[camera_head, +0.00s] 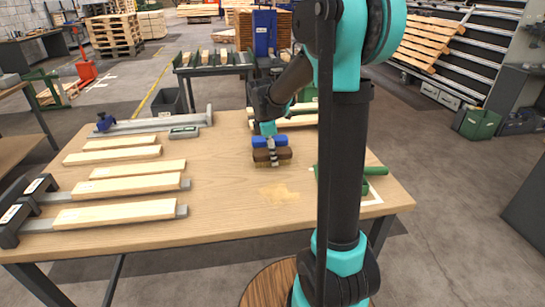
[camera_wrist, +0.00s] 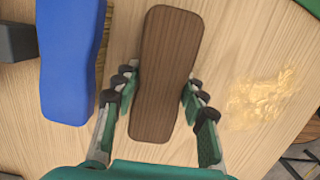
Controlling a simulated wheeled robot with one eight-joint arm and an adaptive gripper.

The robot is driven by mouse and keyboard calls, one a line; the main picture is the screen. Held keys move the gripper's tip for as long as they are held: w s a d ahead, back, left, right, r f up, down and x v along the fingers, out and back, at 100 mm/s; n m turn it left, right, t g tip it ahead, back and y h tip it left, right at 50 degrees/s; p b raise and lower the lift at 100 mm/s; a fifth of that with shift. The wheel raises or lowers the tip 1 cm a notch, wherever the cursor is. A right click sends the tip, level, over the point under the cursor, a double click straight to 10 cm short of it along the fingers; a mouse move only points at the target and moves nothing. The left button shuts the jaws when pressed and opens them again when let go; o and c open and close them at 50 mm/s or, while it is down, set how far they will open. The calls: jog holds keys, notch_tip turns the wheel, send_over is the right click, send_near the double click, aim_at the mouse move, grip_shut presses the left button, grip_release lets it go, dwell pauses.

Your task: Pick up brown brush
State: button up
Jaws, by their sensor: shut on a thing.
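The brown brush (camera_head: 284,155) is on or just above the wooden table, near its middle; I cannot tell whether it touches the top. In the wrist view the brown brush (camera_wrist: 167,60) runs lengthwise between the two fingers of my gripper (camera_wrist: 160,98). The fingers close on its long sides, one on each side. In the head view my gripper (camera_head: 271,157) reaches down over the brush and partly covers it.
A blue brush (camera_head: 268,141) lies right beside the brown one and also shows in the wrist view (camera_wrist: 70,60). Several boards (camera_head: 118,214) and clamps lie on the table's left. Green tools (camera_head: 375,170) lie right.

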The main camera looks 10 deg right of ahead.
jog(key=shift+r, duration=0.1)
notch_tip(320, 180, up, 20)
dwell(0.4)
jog(key=o, duration=0.6)
jog(key=shift+c, duration=0.2)
jog(key=c, duration=0.3)
